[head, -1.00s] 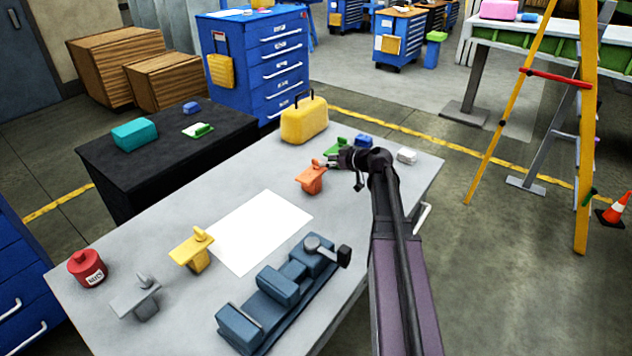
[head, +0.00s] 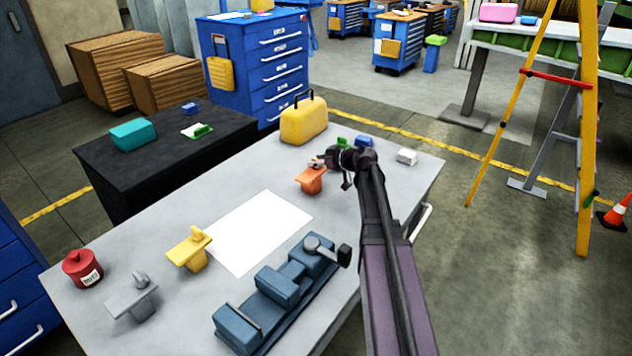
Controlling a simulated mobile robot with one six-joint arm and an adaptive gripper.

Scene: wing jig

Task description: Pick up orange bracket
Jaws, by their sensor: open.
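The orange bracket (head: 311,181) stands on the grey table (head: 150,262), just beyond the far right corner of the white sheet. My gripper (head: 322,163) is open and sits over the top of the bracket, with its fingertips around or right beside the bracket's upper knob. The fingers partly hide that knob, and I cannot tell whether they touch it. My arm reaches in from the lower right.
A yellow bracket (head: 190,250), a grey bracket (head: 132,297) and a red tin (head: 82,268) stand at the left. A blue vise (head: 275,290) lies in front. A yellow case (head: 303,121), a green item (head: 342,142) and a white block (head: 406,157) stand behind.

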